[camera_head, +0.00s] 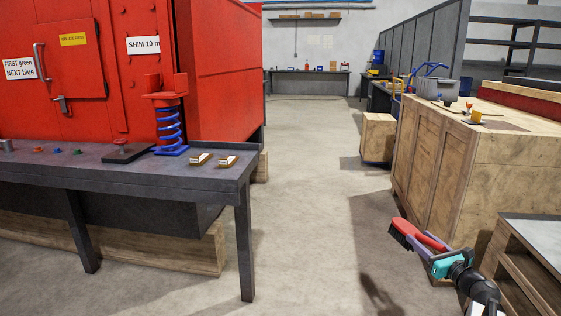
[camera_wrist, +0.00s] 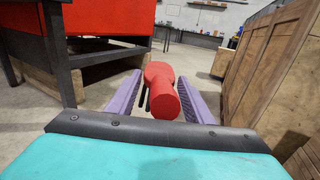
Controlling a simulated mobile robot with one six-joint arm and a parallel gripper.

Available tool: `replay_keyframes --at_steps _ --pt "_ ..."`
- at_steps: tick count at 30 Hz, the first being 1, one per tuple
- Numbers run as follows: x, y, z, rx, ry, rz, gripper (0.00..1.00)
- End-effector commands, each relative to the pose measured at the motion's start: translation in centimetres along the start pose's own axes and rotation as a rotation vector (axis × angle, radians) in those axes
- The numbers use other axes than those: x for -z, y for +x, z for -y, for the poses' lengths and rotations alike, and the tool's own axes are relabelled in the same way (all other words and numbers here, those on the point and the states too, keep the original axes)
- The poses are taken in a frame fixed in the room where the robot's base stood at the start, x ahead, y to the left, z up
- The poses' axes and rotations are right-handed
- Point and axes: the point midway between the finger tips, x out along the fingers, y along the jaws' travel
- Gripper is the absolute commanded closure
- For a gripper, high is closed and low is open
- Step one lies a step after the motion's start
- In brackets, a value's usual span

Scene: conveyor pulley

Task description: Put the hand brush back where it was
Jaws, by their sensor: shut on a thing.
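The hand brush (camera_head: 407,230) has a red body and dark bristles. It shows at the lower right in the head view, held in the air above the concrete floor. My gripper (camera_head: 430,242), with purple fingers and a teal body, is shut on its red handle. In the wrist view the red brush (camera_wrist: 162,90) lies between the two purple fingers of my gripper (camera_wrist: 163,98), its handle end toward the camera.
A dark workbench (camera_head: 222,178) stands at left before a red cabinet (camera_head: 225,70), with a blue spring (camera_head: 170,125) and two small wooden blocks on it. A large wooden crate (camera_head: 465,150) stands at right, with small items on top. The floor aisle (camera_head: 305,180) between is clear.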

Motion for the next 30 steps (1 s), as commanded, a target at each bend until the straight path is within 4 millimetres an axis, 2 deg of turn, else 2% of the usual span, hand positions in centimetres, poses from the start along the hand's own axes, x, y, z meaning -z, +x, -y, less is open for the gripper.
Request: replay_keyframes --at_steps 1,9,18,21,24,30 --pt "0.1 0.5 -2.1 -0.047 0.001 0.001 0.81" --pt "0.2 2.2 -12.4 -0.3 0.003 0.0 0.81" --pt "-0.3 1.6 -23.9 -0.592 0.003 0.001 0.81" --pt "-0.6 1.1 -26.9 -0.674 0.005 0.001 0.81" --pt "-0.7 0.5 -29.1 -0.736 0.006 0.001 0.81" --pt "-0.9 -0.1 -30.7 -0.787 0.006 0.001 0.81"
